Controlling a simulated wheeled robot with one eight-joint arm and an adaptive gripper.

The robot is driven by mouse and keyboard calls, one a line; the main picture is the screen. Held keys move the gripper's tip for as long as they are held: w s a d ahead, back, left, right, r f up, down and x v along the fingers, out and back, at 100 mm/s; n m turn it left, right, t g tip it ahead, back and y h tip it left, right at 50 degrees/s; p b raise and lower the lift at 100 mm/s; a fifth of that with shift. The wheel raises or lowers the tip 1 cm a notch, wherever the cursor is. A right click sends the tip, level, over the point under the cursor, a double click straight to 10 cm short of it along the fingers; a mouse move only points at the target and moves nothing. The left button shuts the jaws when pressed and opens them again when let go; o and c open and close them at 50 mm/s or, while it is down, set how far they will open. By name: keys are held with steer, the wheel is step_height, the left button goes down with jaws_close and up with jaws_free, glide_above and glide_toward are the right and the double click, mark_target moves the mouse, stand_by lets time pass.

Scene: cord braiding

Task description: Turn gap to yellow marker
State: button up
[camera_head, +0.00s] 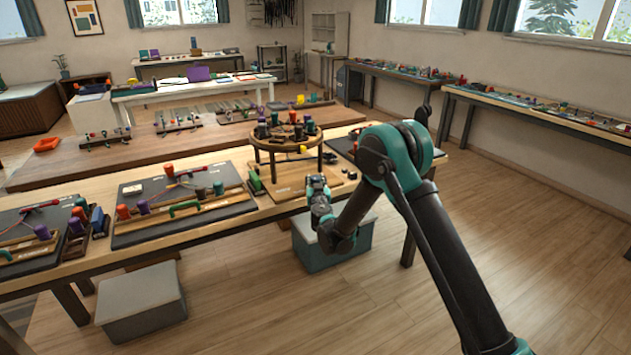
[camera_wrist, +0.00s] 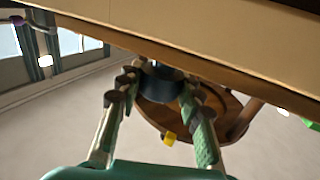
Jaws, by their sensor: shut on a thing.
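A round wooden braiding stand (camera_head: 277,143) stands on legs on the near table, with several dark, green and purple bobbins and an orange one on top. A yellow marker (camera_head: 302,149) sits on its near rim; it also shows in the wrist view (camera_wrist: 169,139). My gripper (camera_head: 318,182) is low at the table's front edge, in front of the stand. In the wrist view its teal fingers (camera_wrist: 159,84) close around a dark round piece (camera_wrist: 160,88) with the wooden disc behind it. I cannot make out the gap in either view.
A wooden base board (camera_head: 285,188) lies under the stand. Left of it are dark work mats (camera_head: 160,232) with bobbins and cords. A teal-grey box (camera_head: 335,251) stands on the floor below the table edge. The table's edge (camera_wrist: 200,55) crosses close to my fingers.

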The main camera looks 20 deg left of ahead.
steer(key=shift+y, duration=0.3)
steer(key=n+g+y, duration=0.4)
steer(key=y, duration=0.1)
steer(key=shift+d, duration=0.1)
steer(key=shift+n+g+y, duration=1.2)
steer(key=shift+n+g, duration=0.3)
steer(key=shift+g, duration=0.5)
steer(key=o, duration=1.2)
steer(key=v, duration=1.2)
steer(key=shift+f, duration=0.1)
